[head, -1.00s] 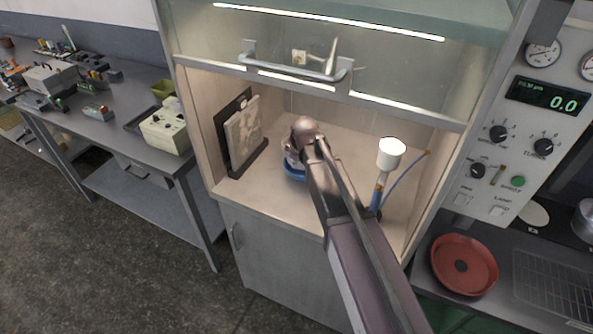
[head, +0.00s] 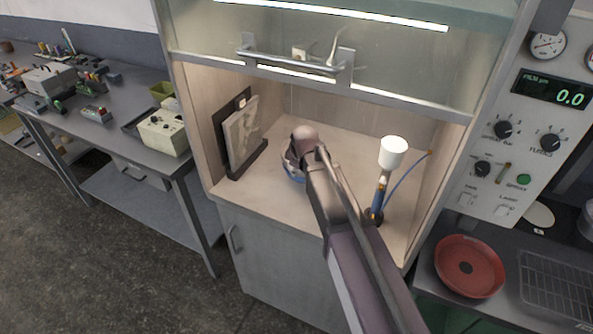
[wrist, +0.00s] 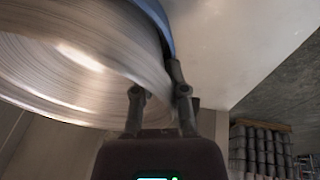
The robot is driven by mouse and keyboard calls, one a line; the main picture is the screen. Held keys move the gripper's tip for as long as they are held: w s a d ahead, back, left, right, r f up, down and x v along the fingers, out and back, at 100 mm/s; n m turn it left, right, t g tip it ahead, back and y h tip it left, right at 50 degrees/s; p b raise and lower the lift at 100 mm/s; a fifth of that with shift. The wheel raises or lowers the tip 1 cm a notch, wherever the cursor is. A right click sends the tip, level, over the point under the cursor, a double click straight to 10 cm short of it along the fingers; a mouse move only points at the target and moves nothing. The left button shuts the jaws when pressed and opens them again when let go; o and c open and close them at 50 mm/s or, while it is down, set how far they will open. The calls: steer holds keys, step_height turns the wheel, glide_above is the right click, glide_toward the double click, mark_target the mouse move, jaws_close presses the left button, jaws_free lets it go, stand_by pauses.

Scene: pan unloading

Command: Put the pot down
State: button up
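The pot is blue outside with a ridged bare-metal face. In the wrist view the pot (wrist: 70,62) fills the upper left, close to the camera. My gripper (wrist: 158,93) has its two fingers on either side of the pot's wall at the edge, closed on it. The pot's underside is hidden, so I cannot tell whether it touches the cabinet floor.
A framed panel (head: 242,135) stands at the cabinet's left wall. A white-cupped blue burner-like stand (head: 393,152) with a hose is right of my arm. The raised glass sash (head: 300,68) hangs above. A red pan (head: 469,266) lies outside at right. The cabinet's front floor is clear at left.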

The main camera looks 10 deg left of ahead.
steer(key=shift+r, duration=0.1)
stand_by(0.6)
steer(key=shift+s+r+p, duration=0.1)
steer(key=shift+r+p, duration=0.25)
steer(key=shift+p, duration=0.2)
steer(key=p+v, duration=1)
steer(key=v, duration=0.1)
steer(key=shift+r, duration=0.1)
steer(key=shift+s+d, duration=0.1)
stand_by(0.6)
steer(key=s+d+m+g, duration=0.1)
steer(key=s+d+m, duration=0.3)
steer(key=d, duration=0.3)
steer(key=s+d+m+g+h, duration=0.1)
steer(key=s+d+m, duration=0.4)
steer(key=d, duration=0.3)
steer(key=s+d+f+m+g+h, duration=0.1)
steer(key=s+d+m, duration=0.4)
steer(key=s+d, duration=0.2)
steer(key=shift+s+d, duration=0.1)
steer(key=shift+d, duration=0.5)
